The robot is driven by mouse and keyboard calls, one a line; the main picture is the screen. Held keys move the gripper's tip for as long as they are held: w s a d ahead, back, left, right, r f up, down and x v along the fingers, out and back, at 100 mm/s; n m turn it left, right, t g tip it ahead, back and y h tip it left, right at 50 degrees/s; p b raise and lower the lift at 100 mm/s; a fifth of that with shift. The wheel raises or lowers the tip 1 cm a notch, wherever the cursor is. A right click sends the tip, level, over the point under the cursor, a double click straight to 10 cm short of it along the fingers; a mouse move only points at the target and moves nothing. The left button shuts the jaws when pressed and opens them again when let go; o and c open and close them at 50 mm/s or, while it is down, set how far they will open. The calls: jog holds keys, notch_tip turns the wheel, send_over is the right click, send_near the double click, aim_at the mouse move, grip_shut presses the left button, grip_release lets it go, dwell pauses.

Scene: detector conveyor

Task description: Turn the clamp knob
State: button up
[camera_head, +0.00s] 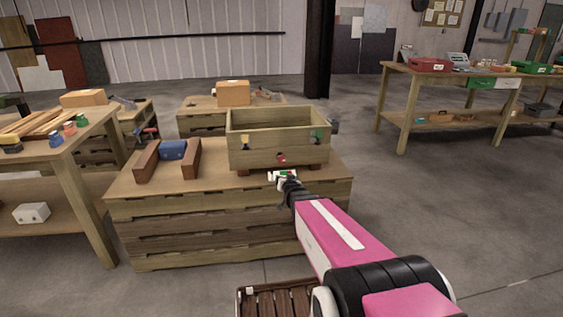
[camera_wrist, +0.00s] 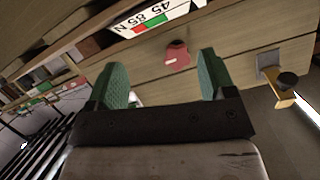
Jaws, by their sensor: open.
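A wooden box (camera_head: 265,152) stands on a slatted wooden bench. Its front bears a small red knob-like part (camera_head: 282,158), which also shows in the wrist view (camera_wrist: 176,55). A yellow bracket with a black knob (camera_head: 245,142) is to its left; in the wrist view a black knob (camera_wrist: 288,80) shows at right. I cannot tell which is the clamp knob. A dark fitting (camera_head: 334,126) sits on the box's right side. My gripper (camera_wrist: 163,76) is open, its green pads apart, with the red part visible beyond the gap. In the head view my gripper (camera_head: 286,180) is just below the box front.
A label with green and red bars (camera_wrist: 156,17) lies by the box's lower front. Brown blocks with a blue part (camera_head: 173,150) stand left on the bench (camera_head: 230,215). Tables flank it at left (camera_head: 60,150) and far right (camera_head: 440,80). The floor at right is clear.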

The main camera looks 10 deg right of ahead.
aim_at(282, 161)
jog(key=w+r+t, duration=0.1)
jog(key=w, duration=0.3)
jog(key=w+r+t, duration=0.1)
jog(key=w, duration=0.4)
jog(key=w+r+t, duration=0.1)
jog(key=w, duration=0.3)
jog(key=shift+w+r+m+t, duration=0.2)
jog(key=shift+w+m+t, duration=0.1)
jog(key=shift+m, duration=0.1)
jog(key=shift+s, duration=0.1)
jog(key=c, duration=0.9)
